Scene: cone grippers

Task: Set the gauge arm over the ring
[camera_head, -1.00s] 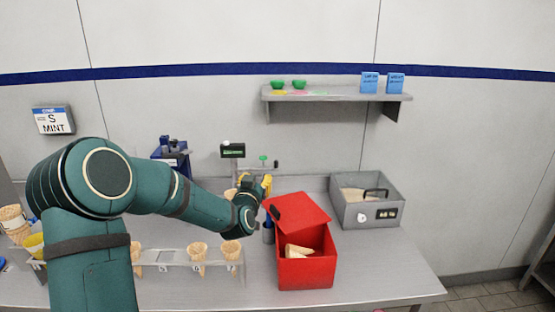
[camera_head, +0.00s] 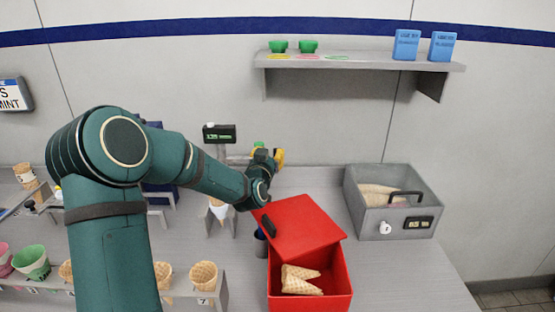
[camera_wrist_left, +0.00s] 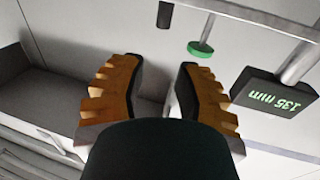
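The gauge has a dark display (camera_head: 219,133) on a post at the wall side of the counter; it reads 135 mm in the left wrist view (camera_wrist_left: 272,100). Its thin grey arm (camera_wrist_left: 250,15) carries a green disc (camera_wrist_left: 200,48), partly seen in the head view (camera_head: 258,145). My left gripper (camera_head: 268,160) has yellow fingertips close beside the green disc. In the left wrist view its fingers (camera_wrist_left: 158,72) are apart with nothing between them, and the disc lies beyond them. A cone (camera_head: 218,209) stands in a small holder below the display; I cannot make out the ring clearly. My right gripper is out of view.
A red box (camera_head: 346,280) with a tilted lid (camera_head: 298,226) holds cones, right of my left forearm. A grey bin (camera_head: 362,203) stands farther right. A cone rack (camera_head: 221,291) is at the front left. A wall shelf (camera_head: 360,62) hangs above.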

